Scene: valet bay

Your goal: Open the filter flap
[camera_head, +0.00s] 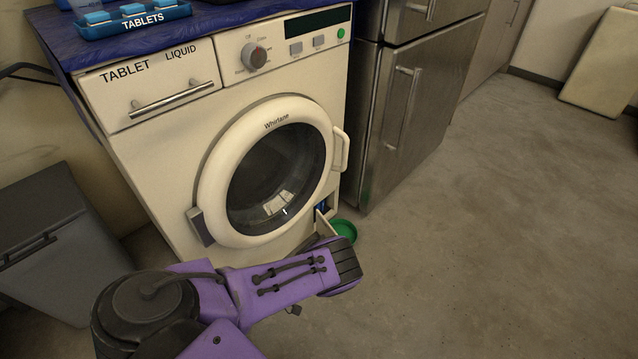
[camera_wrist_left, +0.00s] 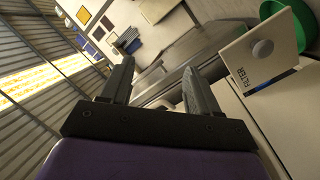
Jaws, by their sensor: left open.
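The cream washing machine (camera_head: 160,190) stands at the left of the head view. Its filter flap (camera_head: 325,227) at the lower right corner stands out from the front, with a dark and blue opening (camera_head: 322,207) showing beside it. In the left wrist view the flap (camera_wrist_left: 237,66) is a white panel marked FILTER with a round grey knob (camera_wrist_left: 262,49), tilted away from the body, with blue behind it. My left gripper (camera_wrist_left: 158,88) is open and empty, with the flap to the right of its fingers and apart from them. In the head view my purple arm hides its fingers.
A green bowl (camera_head: 346,231) lies on the floor beside the flap. A steel fridge (camera_head: 412,100) stands right of the machine. The round door (camera_head: 212,170) of the machine is shut. A grey bin (camera_head: 50,240) stands at the left. The floor at the right is clear.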

